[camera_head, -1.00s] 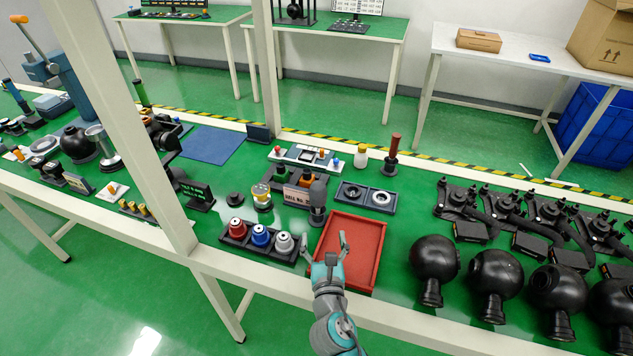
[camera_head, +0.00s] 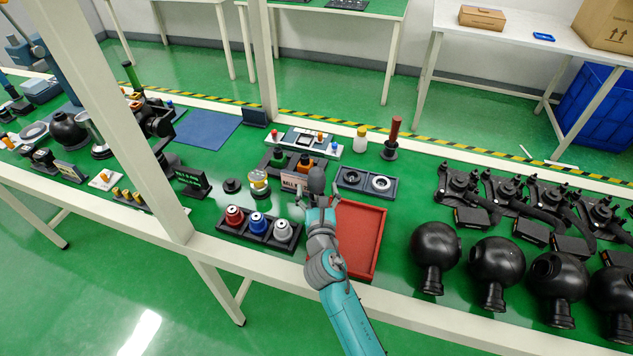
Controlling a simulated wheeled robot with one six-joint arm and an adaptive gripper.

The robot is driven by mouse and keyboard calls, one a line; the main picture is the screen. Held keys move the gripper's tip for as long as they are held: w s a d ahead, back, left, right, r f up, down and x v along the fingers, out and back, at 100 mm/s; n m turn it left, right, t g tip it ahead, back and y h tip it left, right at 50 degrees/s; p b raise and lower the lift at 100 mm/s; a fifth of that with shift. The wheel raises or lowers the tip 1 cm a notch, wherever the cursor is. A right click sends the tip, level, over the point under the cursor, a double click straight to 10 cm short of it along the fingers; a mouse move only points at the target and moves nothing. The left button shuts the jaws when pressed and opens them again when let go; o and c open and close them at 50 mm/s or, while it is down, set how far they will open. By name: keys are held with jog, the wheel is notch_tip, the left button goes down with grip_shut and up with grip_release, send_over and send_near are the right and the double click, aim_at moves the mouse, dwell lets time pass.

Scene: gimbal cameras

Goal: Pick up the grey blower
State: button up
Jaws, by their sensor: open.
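The grey blower (camera_head: 317,178) stands upright on the green bench, just left of the red tray's far corner. Only its rounded top shows clearly; its lower part is hidden behind my gripper. My gripper (camera_head: 318,196) is open, directly in front of the blower, with its fingers toward either side of it. I cannot tell whether the fingers touch it.
The red tray (camera_head: 372,213) is empty, right of my gripper. A black holder (camera_head: 260,232) with red, blue and silver capped pieces is close on the left. A small sign (camera_head: 292,183) stands beside the blower. Black round housings (camera_head: 436,256) stand at right.

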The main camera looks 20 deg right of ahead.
aim_at(316, 169)
jog(key=shift+x, duration=1.2)
jog(key=c, duration=1.3)
jog(key=shift+c, duration=0.2)
notch_tip(316, 169, up, 10)
